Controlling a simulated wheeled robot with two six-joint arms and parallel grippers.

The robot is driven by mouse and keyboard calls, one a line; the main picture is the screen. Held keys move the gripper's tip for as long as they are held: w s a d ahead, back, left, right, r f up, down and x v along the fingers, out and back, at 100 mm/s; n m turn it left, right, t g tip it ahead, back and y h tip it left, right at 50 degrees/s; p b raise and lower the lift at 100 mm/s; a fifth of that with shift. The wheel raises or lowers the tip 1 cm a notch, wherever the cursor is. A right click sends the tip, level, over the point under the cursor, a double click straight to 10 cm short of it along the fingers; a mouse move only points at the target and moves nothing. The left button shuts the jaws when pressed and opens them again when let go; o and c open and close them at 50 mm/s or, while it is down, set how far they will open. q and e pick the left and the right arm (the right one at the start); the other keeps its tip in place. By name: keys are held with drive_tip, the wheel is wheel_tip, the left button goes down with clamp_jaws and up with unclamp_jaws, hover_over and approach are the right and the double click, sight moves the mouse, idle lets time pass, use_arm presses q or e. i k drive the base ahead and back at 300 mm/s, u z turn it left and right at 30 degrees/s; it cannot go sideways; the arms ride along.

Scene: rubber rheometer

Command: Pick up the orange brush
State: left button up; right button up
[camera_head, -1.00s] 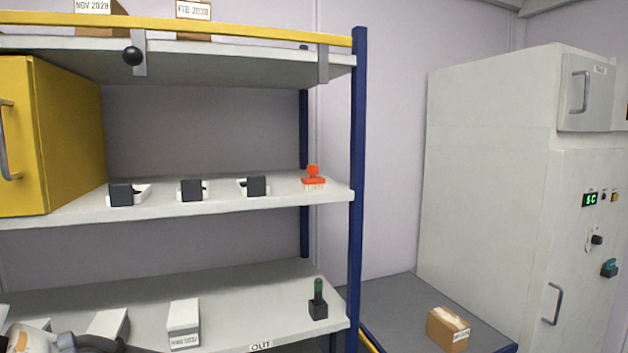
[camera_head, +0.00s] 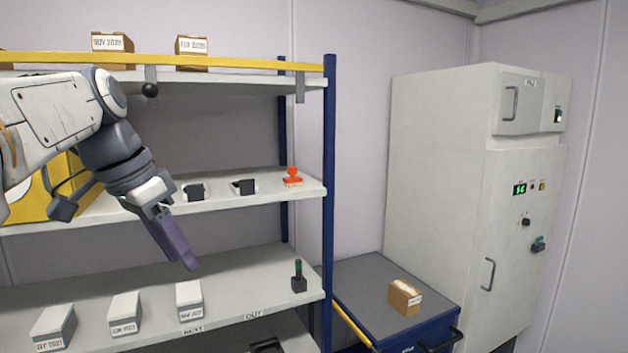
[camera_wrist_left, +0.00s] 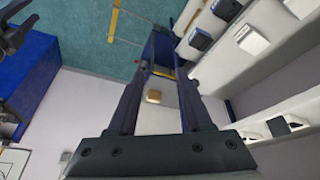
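The orange brush (camera_head: 292,177), with pale bristles below, stands on the middle shelf (camera_head: 255,196) near its right end, close to the blue post. My left gripper (camera_head: 190,262) reaches in front of the shelves, to the left of the brush and lower than it, with its fingers pointing down and to the right. In the left wrist view its two fingers (camera_wrist_left: 163,85) are apart with nothing held between them. I cannot make out the brush in that view. My right gripper is not in view.
Black blocks (camera_head: 244,187) on white holders stand left of the brush. The blue post (camera_head: 329,200) rises just right of it. A cardboard box (camera_head: 405,297) sits on a cart at right.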

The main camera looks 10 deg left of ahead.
sight(292, 182)
drive_tip(key=z, duration=0.45)
drive_tip(key=k, duration=0.6)
drive_tip(key=z, duration=0.85)
drive_tip(key=i, duration=1.5)
drive_tip(key=u, duration=1.15)
drive_tip(key=i, duration=0.65)
drive_tip(key=u, duration=0.7)
drive_tip(key=i, duration=0.45)
drive_tip(key=z, duration=0.05)
